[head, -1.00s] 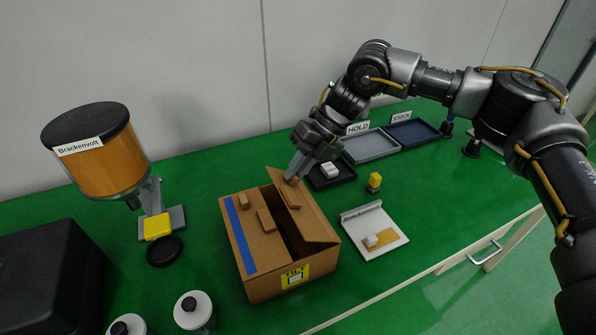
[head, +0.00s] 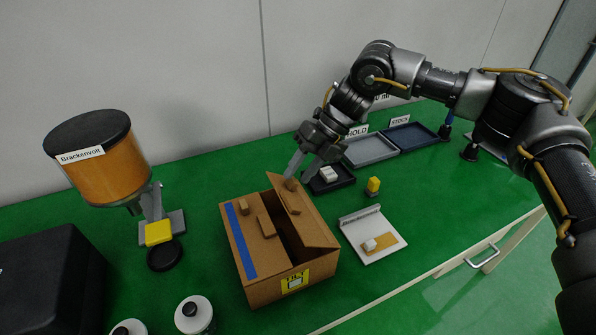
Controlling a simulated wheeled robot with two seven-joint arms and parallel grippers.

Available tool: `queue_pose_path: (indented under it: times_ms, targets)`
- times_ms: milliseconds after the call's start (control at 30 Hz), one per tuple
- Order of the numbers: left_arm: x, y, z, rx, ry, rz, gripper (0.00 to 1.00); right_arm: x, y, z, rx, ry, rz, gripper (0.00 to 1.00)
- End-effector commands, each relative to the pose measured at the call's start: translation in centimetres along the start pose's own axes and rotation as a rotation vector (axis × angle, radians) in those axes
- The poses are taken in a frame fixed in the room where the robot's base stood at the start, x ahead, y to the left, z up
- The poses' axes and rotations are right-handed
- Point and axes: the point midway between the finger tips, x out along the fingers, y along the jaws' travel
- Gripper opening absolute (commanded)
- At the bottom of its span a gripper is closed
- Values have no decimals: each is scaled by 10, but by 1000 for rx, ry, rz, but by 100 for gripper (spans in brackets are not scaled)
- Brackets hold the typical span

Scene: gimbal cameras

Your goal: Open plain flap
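The cardboard box (head: 270,293) stands on the green table with a yellow label on its front. Its left flap (head: 242,243) carries a blue tape strip and lies about level. The plain flap (head: 304,222), on the right, has no tape and is tilted partly up, with a dark gap between the flaps. Small brown tabs sit on both flaps. My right gripper (head: 303,170) is at the far end of the plain flap, fingers spread, by the tab (head: 291,184) there. I cannot tell whether a finger touches it. My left gripper is out of view.
A Brackenvolt hopper (head: 100,175) and a black case (head: 50,275) are at the left. White-lidded jars (head: 193,312) stand in front. Right of the box are a white board (head: 373,240), a yellow block (head: 373,186) and a black tray (head: 330,181). Grey and blue trays lie behind.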

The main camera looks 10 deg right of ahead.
Motion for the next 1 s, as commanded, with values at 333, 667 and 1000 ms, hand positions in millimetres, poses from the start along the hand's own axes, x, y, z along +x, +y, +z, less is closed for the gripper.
queue_pose_path:
  times_ms: [333, 667, 1000]
  targets:
    - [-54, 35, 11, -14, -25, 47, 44, -75, 4, 0, 2, -4, 1, 36]
    - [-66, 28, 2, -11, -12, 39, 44, -94, 0, 0, 1, -2, 0, 36]
    - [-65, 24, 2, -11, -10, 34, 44, -93, 0, 0, 0, -2, 1, 36]
